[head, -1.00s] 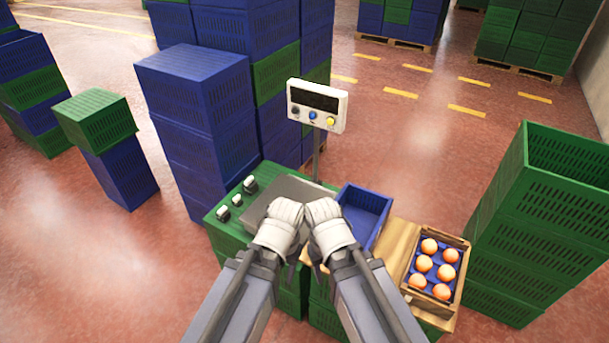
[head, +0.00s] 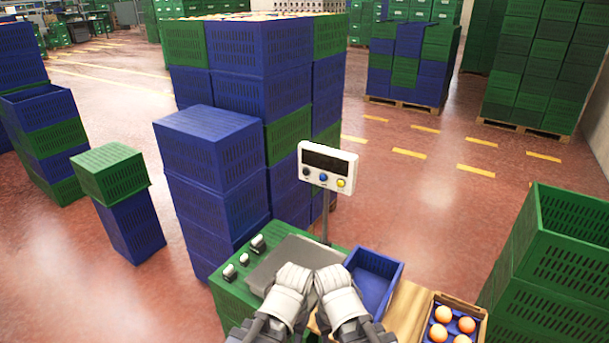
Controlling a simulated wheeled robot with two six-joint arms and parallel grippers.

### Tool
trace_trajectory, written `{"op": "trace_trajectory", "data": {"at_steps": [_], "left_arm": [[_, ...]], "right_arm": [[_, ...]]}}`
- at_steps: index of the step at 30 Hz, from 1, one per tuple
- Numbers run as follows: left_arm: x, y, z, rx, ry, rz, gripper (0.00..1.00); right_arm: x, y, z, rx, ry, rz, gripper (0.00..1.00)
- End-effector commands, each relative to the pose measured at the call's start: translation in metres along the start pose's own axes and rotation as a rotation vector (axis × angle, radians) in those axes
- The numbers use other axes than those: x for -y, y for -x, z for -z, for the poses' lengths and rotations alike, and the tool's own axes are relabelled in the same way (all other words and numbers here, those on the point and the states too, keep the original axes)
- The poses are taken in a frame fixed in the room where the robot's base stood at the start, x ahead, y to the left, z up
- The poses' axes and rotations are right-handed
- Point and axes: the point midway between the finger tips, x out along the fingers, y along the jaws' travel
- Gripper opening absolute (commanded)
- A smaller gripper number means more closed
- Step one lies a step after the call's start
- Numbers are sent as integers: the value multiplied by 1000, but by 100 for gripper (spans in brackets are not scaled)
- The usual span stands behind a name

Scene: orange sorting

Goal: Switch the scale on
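The scale's white display head (head: 327,167) stands on a grey post behind its grey weighing plate (head: 272,262). Its screen (head: 326,160) is dark with no digits showing. Below the screen are a dark button (head: 306,173), a blue button (head: 323,177) and a yellow button (head: 341,183). My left gripper (head: 292,277) and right gripper (head: 331,279) are side by side, low in front of the display and over the near right part of the plate. I see them from behind, so their fingertips are hidden. Neither touches the display head.
Small weights (head: 244,259) stand left of the plate on a green crate (head: 230,292). A blue crate (head: 375,279) is to the right, then a box (head: 478,315) of oranges, cut off below. Tall blue crates (head: 215,175) stand behind left; green crates (head: 565,245) stand right.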

Motion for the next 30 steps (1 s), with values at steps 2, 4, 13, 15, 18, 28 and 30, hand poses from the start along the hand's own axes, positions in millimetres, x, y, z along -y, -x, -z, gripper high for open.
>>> {"op": "trace_trajectory", "data": {"at_steps": [2, 4, 13, 15, 18, 28, 30], "left_arm": [[0, 0, 0, 0, 0, 0, 42], [0, 0, 0, 0, 0, 0, 34], [0, 0, 0, 0, 0, 0, 0], [0, 0, 0, 0, 0, 0, 0], [0, 0, 0, 0, 0, 0, 0], [0, 0, 0, 0, 0, 0, 0], [0, 0, 0, 0, 0, 0, 0]], "right_arm": [[0, 0, 0, 0, 0, 0, 50], [0, 0, 0, 0, 0, 0, 50], [0, 0, 0, 0, 0, 0, 50], [0, 0, 0, 0, 0, 0, 50], [0, 0, 0, 0, 0, 0, 50], [0, 0, 0, 0, 0, 0, 50], [0, 0, 0, 0, 0, 0, 50]]}}
